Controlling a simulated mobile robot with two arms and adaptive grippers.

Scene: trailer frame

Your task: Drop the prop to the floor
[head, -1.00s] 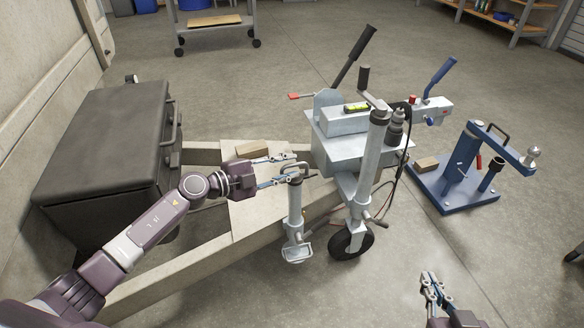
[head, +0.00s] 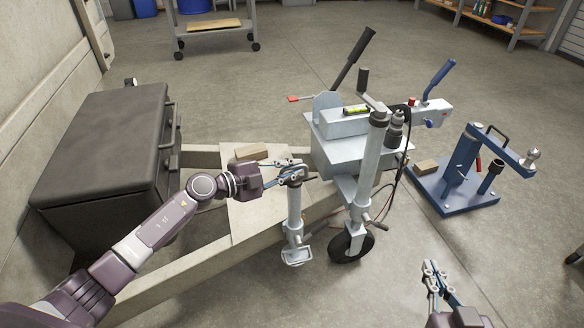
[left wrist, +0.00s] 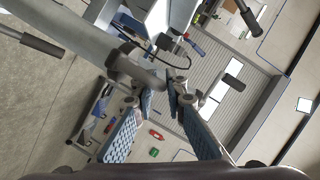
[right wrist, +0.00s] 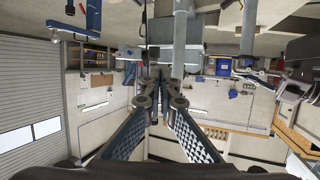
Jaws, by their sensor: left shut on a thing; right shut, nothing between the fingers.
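My left gripper (head: 296,170) is shut on the prop's top handle, which the fingers partly hide. In the left wrist view, the fingers (left wrist: 165,88) meet near a grey rounded bar. My right gripper (head: 431,267) is shut and empty over bare floor; its fingertips (right wrist: 160,80) are together.
A grey coupling box with levers (head: 340,150) stands right behind the prop. A blue stand (head: 455,185) is further right. A dark box (head: 105,145) sits on the frame at left, and a wooden block (head: 251,152) lies on the frame board.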

